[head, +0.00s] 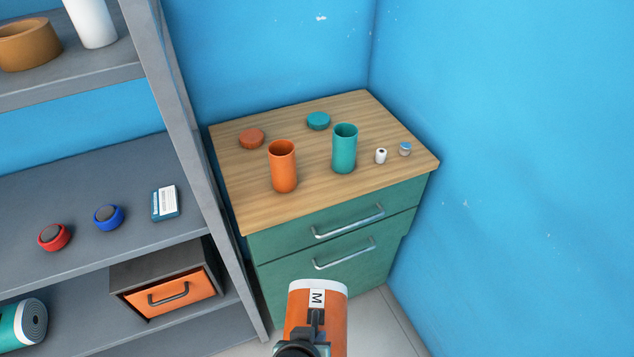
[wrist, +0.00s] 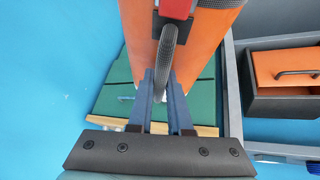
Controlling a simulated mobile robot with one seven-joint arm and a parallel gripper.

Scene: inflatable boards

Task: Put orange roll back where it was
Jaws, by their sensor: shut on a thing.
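The orange roll (head: 335,318) is in the lower middle of the head view, in front of the green cabinet. It has a white band on top and a white label with an M. In the wrist view the orange roll (wrist: 205,55) fills the upper middle. My gripper (wrist: 163,82) is shut on a dark grey handle or strap (wrist: 168,45) of the roll. The gripper shows only partly in the head view. A teal roll (head: 20,325) lies on the lower shelf at the bottom left. The bottom of the orange roll is out of view in the head view.
The wood-topped green cabinet (head: 225,160) holds orange and teal cups, two lids and two small items. A grey shelf unit (head: 60,185) on the left holds red and blue round items, a box and an orange drawer (head: 170,294). Blue walls close the right and back.

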